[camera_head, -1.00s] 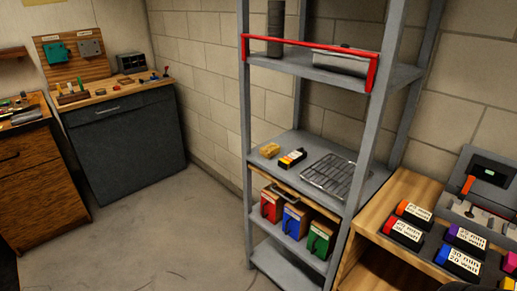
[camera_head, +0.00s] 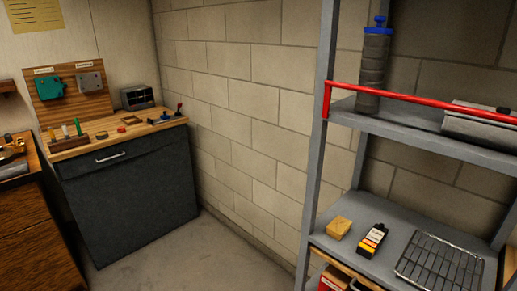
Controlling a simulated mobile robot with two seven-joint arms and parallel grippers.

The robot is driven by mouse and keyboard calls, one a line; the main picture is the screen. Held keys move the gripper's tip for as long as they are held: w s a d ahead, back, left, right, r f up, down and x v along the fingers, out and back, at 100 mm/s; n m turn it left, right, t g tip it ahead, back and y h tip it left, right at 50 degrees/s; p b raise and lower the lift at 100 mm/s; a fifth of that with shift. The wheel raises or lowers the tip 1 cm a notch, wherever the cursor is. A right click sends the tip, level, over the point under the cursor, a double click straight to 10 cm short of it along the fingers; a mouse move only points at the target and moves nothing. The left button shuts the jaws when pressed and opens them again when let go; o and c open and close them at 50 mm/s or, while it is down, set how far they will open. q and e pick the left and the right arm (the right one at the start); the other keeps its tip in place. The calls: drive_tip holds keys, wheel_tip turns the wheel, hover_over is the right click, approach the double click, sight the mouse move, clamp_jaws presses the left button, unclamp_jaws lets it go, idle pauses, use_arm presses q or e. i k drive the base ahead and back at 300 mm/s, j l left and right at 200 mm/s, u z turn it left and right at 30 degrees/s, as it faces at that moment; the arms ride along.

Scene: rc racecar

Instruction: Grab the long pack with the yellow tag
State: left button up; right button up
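A small black pack (camera_head: 371,241) with a white, yellow and orange label lies on the middle shelf of the grey rack, at the lower right. A yellow block (camera_head: 339,227) lies just left of it. The label is too small to read, and I cannot tell whether this pack is the long one. The other labelled packs on the wooden bench are out of view now. Neither of my grippers is in view.
A wire grid (camera_head: 440,262) lies right of the pack. A red rail (camera_head: 420,98) fronts the upper shelf, which holds a dark cylinder (camera_head: 373,68). A dark cabinet (camera_head: 130,195) stands at the left. The floor (camera_head: 195,258) before it is clear.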

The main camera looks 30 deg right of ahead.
sight(367, 248)
drive_tip(key=i+j+z, duration=0.1)
drive_tip(key=i+z, duration=0.2)
drive_tip(key=z, duration=0.15)
drive_tip(key=i+j+z, duration=0.2)
drive_tip(key=z, duration=0.25)
drive_tip(key=i+j+z, duration=0.55)
drive_tip(key=j+z, duration=0.15)
drive_tip(key=z, duration=0.2)
drive_tip(key=i+j+z, duration=0.1)
drive_tip(key=j+z, duration=0.8)
drive_tip(key=i, duration=0.05)
